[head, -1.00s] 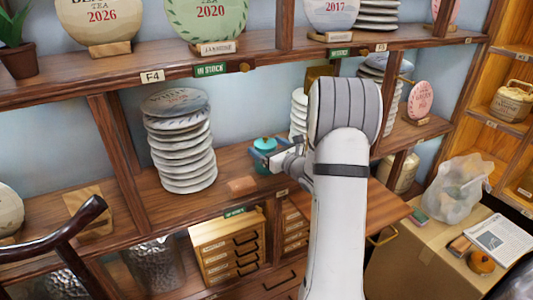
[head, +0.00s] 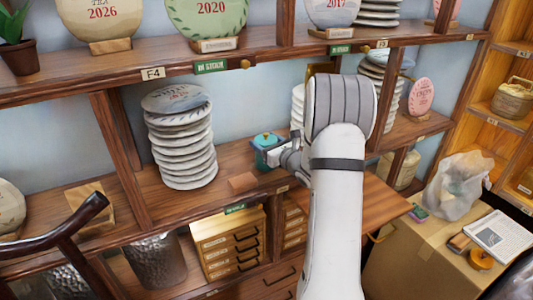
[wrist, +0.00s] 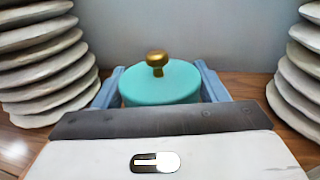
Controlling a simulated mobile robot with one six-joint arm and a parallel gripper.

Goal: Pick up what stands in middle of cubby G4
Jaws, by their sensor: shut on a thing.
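A teal lidded pot (head: 266,148) with a gold knob stands on the middle shelf, between two stacks of pale tea cakes. In the wrist view its teal lid (wrist: 160,84) and gold knob fill the space between my fingers. My gripper (head: 268,155) is shut on the teal pot, with one blue finger along each side of it (wrist: 160,90). The pot looks upright. Its lower part is hidden behind my gripper. I cannot tell whether its base touches the shelf.
A tall stack of tea cakes (head: 183,140) stands left of the pot. Another stack (head: 298,108) is close on the right, partly behind my arm. The shelf above bears round cakes on stands.

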